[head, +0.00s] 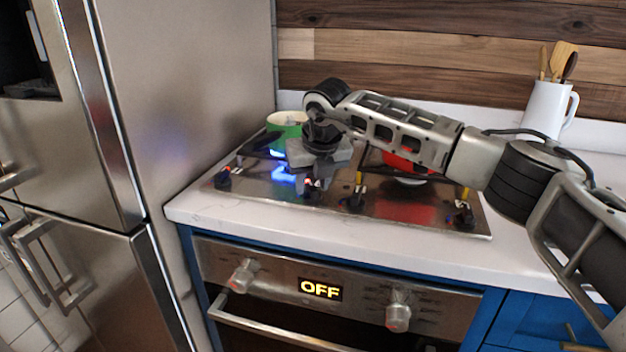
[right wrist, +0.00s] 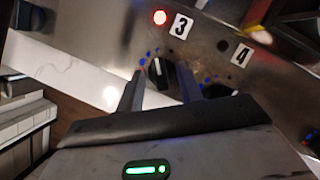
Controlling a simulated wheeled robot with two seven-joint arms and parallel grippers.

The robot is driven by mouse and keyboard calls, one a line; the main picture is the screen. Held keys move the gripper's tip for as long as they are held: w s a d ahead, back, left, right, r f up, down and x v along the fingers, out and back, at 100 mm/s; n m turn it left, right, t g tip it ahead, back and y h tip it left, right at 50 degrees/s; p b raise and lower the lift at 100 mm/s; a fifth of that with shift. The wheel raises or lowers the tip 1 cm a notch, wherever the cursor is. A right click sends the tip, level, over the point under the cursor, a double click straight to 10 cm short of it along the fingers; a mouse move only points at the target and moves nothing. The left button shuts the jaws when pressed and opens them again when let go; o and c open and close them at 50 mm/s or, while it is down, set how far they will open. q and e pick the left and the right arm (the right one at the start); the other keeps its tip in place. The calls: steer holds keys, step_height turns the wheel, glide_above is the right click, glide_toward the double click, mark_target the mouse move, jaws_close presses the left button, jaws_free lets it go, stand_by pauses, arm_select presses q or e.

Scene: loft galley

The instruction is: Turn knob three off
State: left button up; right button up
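Knob three (right wrist: 160,73) is a dark round knob with a pale pointer line, below the "3" label (right wrist: 181,27) in the right wrist view. A red light (right wrist: 159,17) glows beside that label. My right gripper (right wrist: 162,84) is open, with one finger on each side of the knob and gaps visible. I cannot tell how far its tips are above the panel. In the head view my right gripper (head: 317,162) hangs over the cooktop, above a knob (head: 312,193) with a red light; labels there are too small to read. My left gripper is not in view.
A green pot (head: 287,128) and a red pot (head: 392,160) stand on the cooktop (head: 270,193). Blue flame glows near the green pot. A fridge (head: 205,100) stands left; a white utensil jug (head: 548,108) stands behind right.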

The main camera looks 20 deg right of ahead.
jaws_close()
arm_select(q)
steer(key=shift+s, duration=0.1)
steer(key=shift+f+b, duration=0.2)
steer(key=shift+b, duration=0.1)
arm_select(e)
steer(key=shift+m, duration=0.4)
steer(key=m, duration=0.1)
steer(key=m+h+b, duration=0.1)
steer(key=m, duration=0.1)
steer(key=shift+w+a+h+b, duration=0.1)
steer(key=shift+a+h+b, duration=0.05)
steer(key=shift+h+b, duration=0.15)
arm_select(q)
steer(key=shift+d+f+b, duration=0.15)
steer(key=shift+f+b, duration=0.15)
steer(key=shift+b, duration=0.05)
arm_select(e)
steer(key=shift+m+g+h, duration=0.3)
steer(key=shift+m+h, duration=0.2)
steer(key=shift+m, duration=1.1)
jaws_free()
